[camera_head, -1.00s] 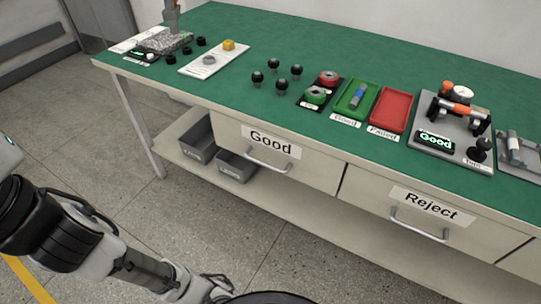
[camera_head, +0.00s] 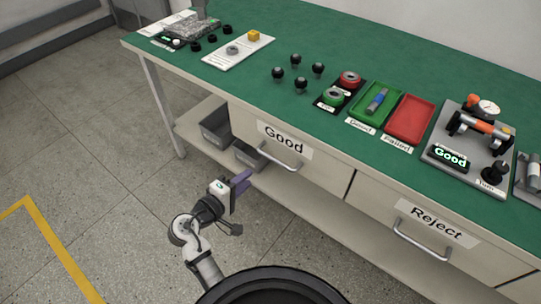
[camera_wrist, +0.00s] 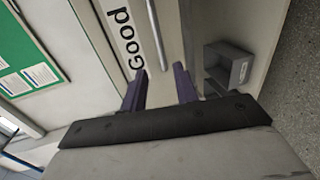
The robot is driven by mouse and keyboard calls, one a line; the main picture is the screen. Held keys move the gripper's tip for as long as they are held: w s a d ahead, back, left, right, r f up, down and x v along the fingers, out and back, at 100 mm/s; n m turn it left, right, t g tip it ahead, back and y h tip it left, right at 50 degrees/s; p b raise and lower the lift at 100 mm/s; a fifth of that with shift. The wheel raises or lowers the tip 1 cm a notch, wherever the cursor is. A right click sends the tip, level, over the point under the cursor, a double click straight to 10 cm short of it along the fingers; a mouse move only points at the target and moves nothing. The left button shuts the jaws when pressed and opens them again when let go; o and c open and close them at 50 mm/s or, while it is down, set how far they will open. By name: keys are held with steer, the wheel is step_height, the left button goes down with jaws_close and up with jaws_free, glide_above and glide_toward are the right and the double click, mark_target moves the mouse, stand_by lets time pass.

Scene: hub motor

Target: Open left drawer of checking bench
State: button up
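The checking bench (camera_head: 300,130) has a green top and pale drawer fronts. The left drawer (camera_head: 325,178), labelled "Good", looks closed, with a metal bar handle (camera_head: 280,157). My gripper (camera_head: 243,183) is in front of and below this handle, apart from it. In the wrist view, my gripper (camera_wrist: 160,88) shows two purple fingers spread apart with nothing between them. The handle (camera_wrist: 157,35) lies ahead, near the "Good" label (camera_wrist: 122,35), and appears turned on its side.
The "Reject" drawer (camera_head: 400,220) with its own handle is to the right. Grey bins (camera_head: 216,127) stand on the lower shelf. Trays, black knobs and a gauge fixture (camera_head: 470,140) sit on the bench top. The floor left of the bench is clear.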

mark_target(271, 157)
steer(key=p+x, duration=0.1)
steer(key=x, duration=1.2)
steer(key=shift+w+p, duration=0.2)
steer(key=shift+p, duration=0.1)
jaws_close()
